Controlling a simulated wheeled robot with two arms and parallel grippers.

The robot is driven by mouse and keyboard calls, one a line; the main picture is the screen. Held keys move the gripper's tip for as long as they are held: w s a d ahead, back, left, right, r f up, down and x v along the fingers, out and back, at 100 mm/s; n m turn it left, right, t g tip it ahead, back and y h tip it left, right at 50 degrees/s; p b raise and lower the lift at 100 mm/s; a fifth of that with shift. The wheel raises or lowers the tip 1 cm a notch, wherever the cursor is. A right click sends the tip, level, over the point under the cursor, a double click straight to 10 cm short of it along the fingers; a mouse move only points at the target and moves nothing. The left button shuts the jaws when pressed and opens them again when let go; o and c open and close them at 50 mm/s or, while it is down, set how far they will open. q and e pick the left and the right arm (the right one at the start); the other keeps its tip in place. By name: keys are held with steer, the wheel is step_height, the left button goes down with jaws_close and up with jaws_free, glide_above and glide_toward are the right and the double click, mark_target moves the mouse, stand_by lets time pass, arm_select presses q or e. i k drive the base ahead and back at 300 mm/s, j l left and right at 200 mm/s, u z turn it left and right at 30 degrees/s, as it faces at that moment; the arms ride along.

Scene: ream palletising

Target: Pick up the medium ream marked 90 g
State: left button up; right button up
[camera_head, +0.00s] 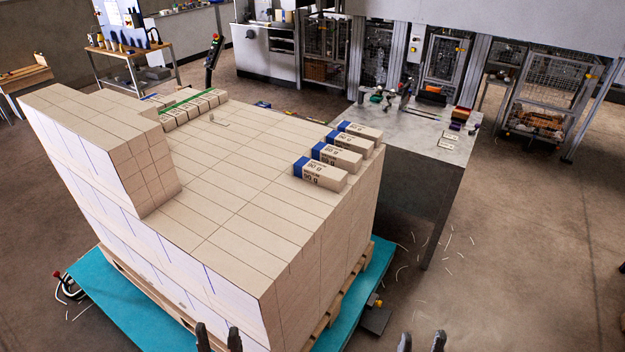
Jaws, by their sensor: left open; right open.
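Several separate white reams with blue ends lie in a row at the right edge of the stack's top. The nearest ream (322,174) has a black label that seems to read 90 g. The ream behind it (338,157) has a similar label, and the ones farther back (350,144) are too small to read surely. My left gripper (218,339) is at the bottom edge, in front of the stack, open and empty. My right gripper (422,342) is at the bottom edge, right of the pallet, open and empty. Both are well apart from the reams.
The big ream stack (230,190) rises higher at its left. Another row of reams with a green strip (190,101) lies at its back. It stands on a wooden pallet over a teal platform (125,305). A grey table (400,128) with small items stands behind right.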

mark_target(333, 178)
steer(key=i+l+u, duration=0.35)
steer(key=l, duration=0.7)
steer(key=l+u, duration=0.3)
steer(key=l, duration=0.75)
steer(key=l+u, duration=0.35)
steer(key=l, duration=0.8)
